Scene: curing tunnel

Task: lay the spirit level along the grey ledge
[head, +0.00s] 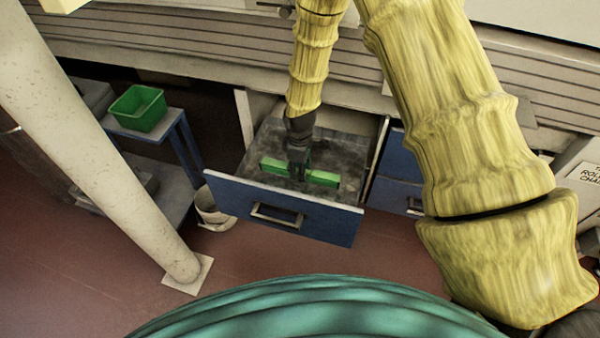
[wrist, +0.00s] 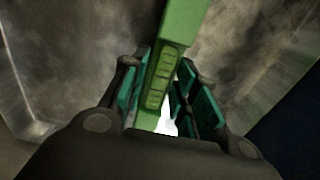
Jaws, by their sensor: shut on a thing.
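The spirit level is a long green bar (head: 322,178) inside an open blue-fronted drawer (head: 230,193). My gripper (head: 297,178) reaches down into the drawer and is shut on the level near its middle. In the wrist view the green level (wrist: 178,35) runs between the two dark-green finger pads (wrist: 160,105), with vial-like slots along its face. Whether the level touches the drawer floor I cannot tell. A grey ledge I cannot pick out with certainty.
A green bin (head: 138,107) stands on a blue trolley (head: 185,150) at left. A pale slanting post (head: 90,130) stands before it. A white bucket (head: 213,208) sits on the floor beside the drawer. Ribbed pale panelling (head: 200,42) runs above the drawer. The red floor in front is open.

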